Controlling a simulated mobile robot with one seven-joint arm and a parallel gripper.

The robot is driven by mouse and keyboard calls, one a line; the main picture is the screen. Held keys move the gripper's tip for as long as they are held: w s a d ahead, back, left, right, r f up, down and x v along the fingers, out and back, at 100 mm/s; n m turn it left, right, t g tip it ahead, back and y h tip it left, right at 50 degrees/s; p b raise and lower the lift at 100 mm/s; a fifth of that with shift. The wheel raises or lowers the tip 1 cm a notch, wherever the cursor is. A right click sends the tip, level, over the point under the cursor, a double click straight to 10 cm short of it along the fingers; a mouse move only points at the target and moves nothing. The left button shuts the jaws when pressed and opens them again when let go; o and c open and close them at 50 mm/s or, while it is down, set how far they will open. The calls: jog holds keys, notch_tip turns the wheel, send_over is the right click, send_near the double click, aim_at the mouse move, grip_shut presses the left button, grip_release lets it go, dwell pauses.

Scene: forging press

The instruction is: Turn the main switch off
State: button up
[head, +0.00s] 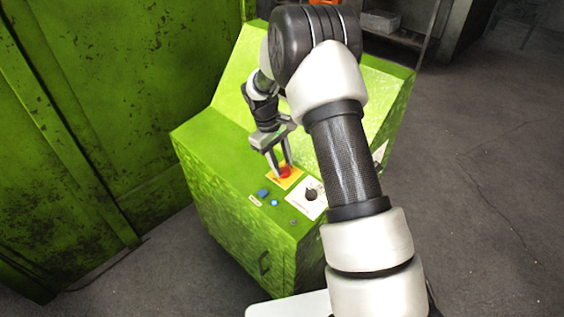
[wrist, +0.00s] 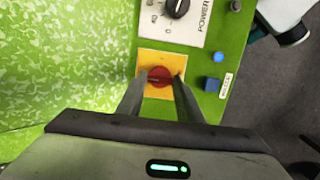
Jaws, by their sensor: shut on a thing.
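The main switch is a red rotary knob (head: 285,172) on a square yellow plate (head: 293,180), set in the top of the green control console. In the wrist view the red knob (wrist: 160,76) lies between my fingertips, on its yellow plate (wrist: 160,60). My gripper (head: 278,172) reaches down from above, one finger on each side of the knob, shut on it. In the wrist view my gripper (wrist: 160,80) partly covers the lower part of the plate. The plate's markings are too small to read.
Beside the switch are a white POWER panel with a black dial (wrist: 177,7), a blue square button (wrist: 212,84) and a lit blue round button (wrist: 218,57). The green console (head: 215,140) stands next to a worn green machine wall (head: 110,90). Grey floor (head: 480,170) is open at right.

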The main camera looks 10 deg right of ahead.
dwell(0.4)
jog(key=o, duration=1.1)
jog(key=p+v, duration=0.2)
jog(key=v, duration=1.5)
jog(key=shift+w+r, duration=0.1)
jog(key=shift+r, duration=0.1)
